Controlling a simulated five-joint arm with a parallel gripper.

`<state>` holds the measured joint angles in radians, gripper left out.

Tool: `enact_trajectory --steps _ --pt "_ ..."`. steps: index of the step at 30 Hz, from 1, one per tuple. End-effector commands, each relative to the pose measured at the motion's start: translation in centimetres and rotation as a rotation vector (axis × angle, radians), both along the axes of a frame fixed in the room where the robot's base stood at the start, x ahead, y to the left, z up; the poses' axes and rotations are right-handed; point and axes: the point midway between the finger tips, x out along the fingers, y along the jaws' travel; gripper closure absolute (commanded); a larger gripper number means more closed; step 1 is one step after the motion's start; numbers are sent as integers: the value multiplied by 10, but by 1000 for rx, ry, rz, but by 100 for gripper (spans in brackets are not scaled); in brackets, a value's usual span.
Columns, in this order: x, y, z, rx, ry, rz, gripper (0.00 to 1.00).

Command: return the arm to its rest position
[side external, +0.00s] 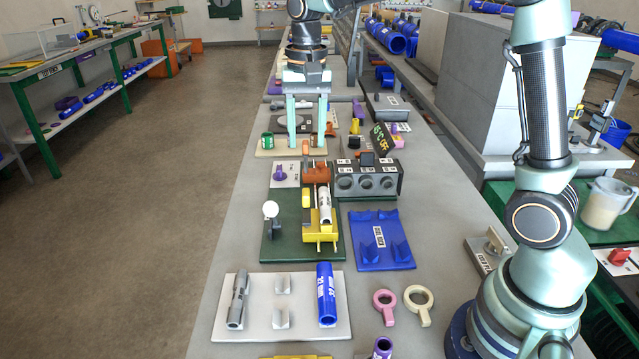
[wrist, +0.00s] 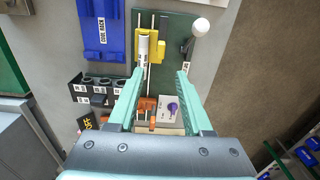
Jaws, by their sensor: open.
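My gripper (side external: 306,143) hangs pointing down over the far part of the bench, above or near a beige plate (side external: 264,153). Its two pale green fingers are wide apart with nothing held between them. In the wrist view the open fingers (wrist: 161,73) frame the green base (wrist: 175,55) of the fusion jig. A white printed pipe (side external: 324,204) lies in the jig's yellow clamp (side external: 321,235). An orange block (side external: 316,175) sits behind it. The exact height of the fingertips above the plate is hard to tell.
A grey block with round sockets (side external: 368,181) and a blue cool rack (side external: 381,240) stand right of the jig. A white tray (side external: 255,325) in front bears a grey pipe (side external: 237,300) and a blue pipe (side external: 326,295). Pink (side external: 384,306) and cream (side external: 418,304) rings lie nearby.

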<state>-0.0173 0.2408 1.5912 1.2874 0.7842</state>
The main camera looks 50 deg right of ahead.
Motion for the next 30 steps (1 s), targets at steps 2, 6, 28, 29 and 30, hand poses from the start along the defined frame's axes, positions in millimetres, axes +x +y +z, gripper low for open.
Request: enact_trajectory --steps 2,6,28,29,30 --pt "-11 -1 9 -2 -35 49 50" --pt "-37 -2 23 -13 -118 182 50" --pt "-142 -7 11 -195 -445 742 50" --pt "-142 -7 11 -196 -446 746 50" --pt "-143 -8 10 -197 -447 750 50"
